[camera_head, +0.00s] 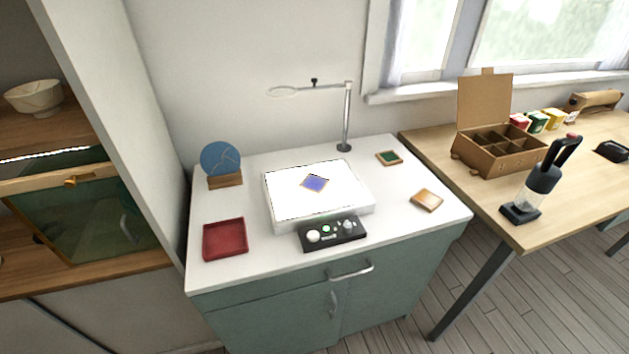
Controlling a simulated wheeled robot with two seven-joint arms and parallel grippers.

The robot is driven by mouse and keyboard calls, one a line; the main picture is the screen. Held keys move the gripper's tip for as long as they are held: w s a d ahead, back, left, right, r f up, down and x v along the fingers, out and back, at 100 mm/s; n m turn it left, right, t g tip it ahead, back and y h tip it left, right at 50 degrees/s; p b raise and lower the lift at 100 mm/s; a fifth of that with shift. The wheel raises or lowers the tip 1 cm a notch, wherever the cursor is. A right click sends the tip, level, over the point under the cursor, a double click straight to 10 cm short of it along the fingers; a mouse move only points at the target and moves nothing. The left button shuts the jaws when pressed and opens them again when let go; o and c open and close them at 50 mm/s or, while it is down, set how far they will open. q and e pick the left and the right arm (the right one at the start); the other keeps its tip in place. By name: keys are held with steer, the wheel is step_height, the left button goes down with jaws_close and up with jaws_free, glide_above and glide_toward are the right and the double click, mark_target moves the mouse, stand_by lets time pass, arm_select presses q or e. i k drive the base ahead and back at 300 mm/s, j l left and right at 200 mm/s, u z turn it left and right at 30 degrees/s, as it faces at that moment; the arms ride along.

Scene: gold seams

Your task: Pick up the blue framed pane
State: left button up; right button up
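The blue framed pane (315,183) is a small square with a blue-violet face and a thin brownish frame. It lies flat, turned like a diamond, on the bright white top of the light box (283,208) in the middle of the white cabinet top. Nothing covers it. Neither of my grippers shows in the head view.
A black control box (331,234) stands at the light box's front. A red tray (225,239) and a blue disc on a wooden stand (221,160) are at left. A green framed pane (389,158) and an amber pane (426,200) lie right. A lamp-like stand (346,120) rises behind.

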mark_target(314, 183)
steer(key=i+l, duration=0.1)
steer(key=l, duration=0.3)
steer(key=i+l, duration=0.1)
steer(key=l, duration=0.65)
steer(key=i+l+z, duration=0.1)
steer(key=l, duration=0.3)
steer(key=i, duration=0.05)
